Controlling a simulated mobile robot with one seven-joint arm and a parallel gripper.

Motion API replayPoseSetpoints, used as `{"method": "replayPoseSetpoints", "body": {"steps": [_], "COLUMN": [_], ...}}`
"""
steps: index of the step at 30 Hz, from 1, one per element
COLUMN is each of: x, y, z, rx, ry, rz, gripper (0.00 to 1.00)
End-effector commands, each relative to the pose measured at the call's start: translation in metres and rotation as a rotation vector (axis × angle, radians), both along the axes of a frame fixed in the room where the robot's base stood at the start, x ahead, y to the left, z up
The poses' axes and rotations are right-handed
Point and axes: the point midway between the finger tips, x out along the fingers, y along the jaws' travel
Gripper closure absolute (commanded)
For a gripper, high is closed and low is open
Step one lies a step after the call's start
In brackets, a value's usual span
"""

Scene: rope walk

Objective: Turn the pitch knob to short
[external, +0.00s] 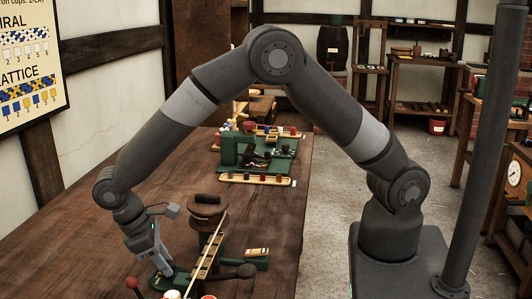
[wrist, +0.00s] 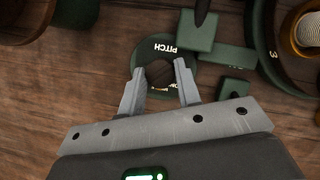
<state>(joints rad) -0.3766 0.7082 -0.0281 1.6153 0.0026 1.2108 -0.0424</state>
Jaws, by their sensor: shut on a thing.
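The pitch knob (wrist: 160,72) is a small dark round knob in the middle of a green dial plate (wrist: 203,74) marked PITCH in white. The plate lies flat on the wooden table. More white lettering at the plate's lower edge is partly hidden by my gripper, so I cannot read the knob's setting. My gripper (wrist: 159,70) points down with a finger on either side of the knob and is shut on it. In the external view my gripper (external: 169,270) is low over the green plate (external: 160,282) at the table's near left.
Beside the dial stands a green machine with a brown wooden wheel (external: 207,204) and a long pale rail (external: 207,257). A red ball (external: 131,282) and a black handle (external: 246,271) are close by. Another green machine (external: 258,150) stands further back. The table's left side is clear.

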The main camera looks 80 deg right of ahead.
Motion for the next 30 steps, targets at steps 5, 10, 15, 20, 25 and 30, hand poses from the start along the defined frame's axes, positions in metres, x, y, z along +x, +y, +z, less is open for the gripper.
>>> {"method": "replayPoseSetpoints", "body": {"steps": [5, 10, 15, 20, 25, 30], "x": [0.0000, 0.0001, 0.0003, 0.0004, 0.0005, 0.0007], "y": [0.0002, 0.0001, -0.0002, -0.0008, -0.0021, -0.0026], "z": [0.0002, 0.0003, 0.0002, 0.0004, 0.0005, 0.0005], "rx": [0.000, 0.000, 0.001, 0.001, 0.001, 0.001], "ry": [0.000, 0.000, 0.001, 0.000, 0.001, -0.001], "rz": [0.000, -0.010, -0.059, -0.154, -0.294, -0.439], "gripper": [0.92, 0.92, 0.92, 0.92, 0.92, 0.92]}}
